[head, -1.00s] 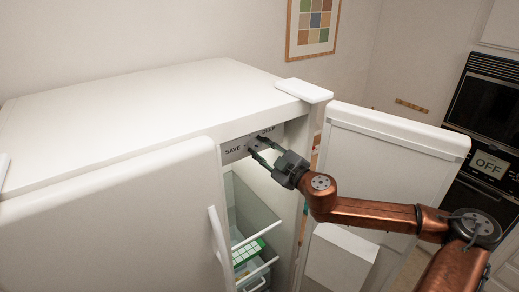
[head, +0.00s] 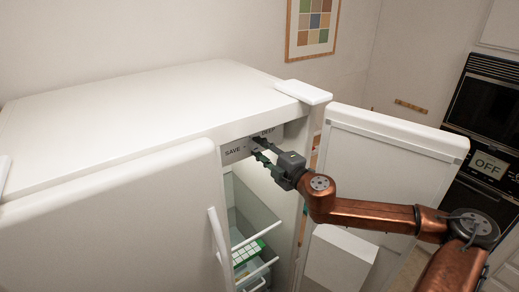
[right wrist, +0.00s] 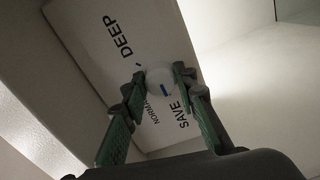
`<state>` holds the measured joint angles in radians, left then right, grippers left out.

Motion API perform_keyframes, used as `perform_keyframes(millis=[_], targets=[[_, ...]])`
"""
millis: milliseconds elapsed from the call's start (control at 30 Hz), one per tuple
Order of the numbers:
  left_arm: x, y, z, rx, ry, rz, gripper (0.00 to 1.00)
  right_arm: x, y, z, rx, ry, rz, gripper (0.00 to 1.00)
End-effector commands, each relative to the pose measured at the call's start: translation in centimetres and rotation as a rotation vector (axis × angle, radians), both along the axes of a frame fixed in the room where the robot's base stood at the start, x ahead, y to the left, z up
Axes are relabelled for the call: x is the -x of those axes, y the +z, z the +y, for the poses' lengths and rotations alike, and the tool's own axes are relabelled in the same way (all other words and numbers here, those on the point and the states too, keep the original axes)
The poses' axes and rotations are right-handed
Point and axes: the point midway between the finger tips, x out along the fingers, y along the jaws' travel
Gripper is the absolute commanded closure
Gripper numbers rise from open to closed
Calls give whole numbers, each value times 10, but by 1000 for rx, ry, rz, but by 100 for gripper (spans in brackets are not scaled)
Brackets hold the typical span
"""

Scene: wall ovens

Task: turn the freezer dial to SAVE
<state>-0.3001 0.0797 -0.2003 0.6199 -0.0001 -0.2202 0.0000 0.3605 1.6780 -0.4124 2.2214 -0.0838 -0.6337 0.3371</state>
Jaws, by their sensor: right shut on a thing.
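The freezer dial (right wrist: 158,82) is a small white round knob with a short blue mark, on a panel lettered DEEP, NORMAL and SAVE. In the head view the label panel (head: 233,151) sits under the top front edge of the open freezer, SAVE at left and DEEP at right. My right gripper (head: 257,148) reaches the panel, and its fingers hide the dial there. In the right wrist view its fingertips (right wrist: 160,83) are shut on the dial from both sides. I cannot tell exactly which label the mark points to. My left gripper is not in view.
The open freezer door (head: 385,165) stands to the right, close to my right arm. Another white door (head: 110,225) covers the left front. A green-and-white tray (head: 247,252) lies inside the compartment. A wall oven (head: 488,115) reading OFF is at the far right.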

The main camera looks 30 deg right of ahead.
Motion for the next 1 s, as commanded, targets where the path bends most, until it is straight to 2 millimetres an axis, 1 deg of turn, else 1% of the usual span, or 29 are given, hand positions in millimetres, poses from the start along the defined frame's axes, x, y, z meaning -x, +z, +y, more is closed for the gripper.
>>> perform_keyframes(millis=[433, 467, 500, 700, 1000], targets=[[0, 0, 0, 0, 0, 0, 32, 0, 0, 0, 12, 0, 0, 98], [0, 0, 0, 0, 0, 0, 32, 0, 0, 0, 12, 0, 0, 73], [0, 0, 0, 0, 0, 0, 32, 0, 0, 0, 12, 0, 0, 70], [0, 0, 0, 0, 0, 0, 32, 0, 0, 0, 11, 0, 0, 56], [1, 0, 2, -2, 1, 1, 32, 0, 0, 0, 10, 0, 0, 56]])
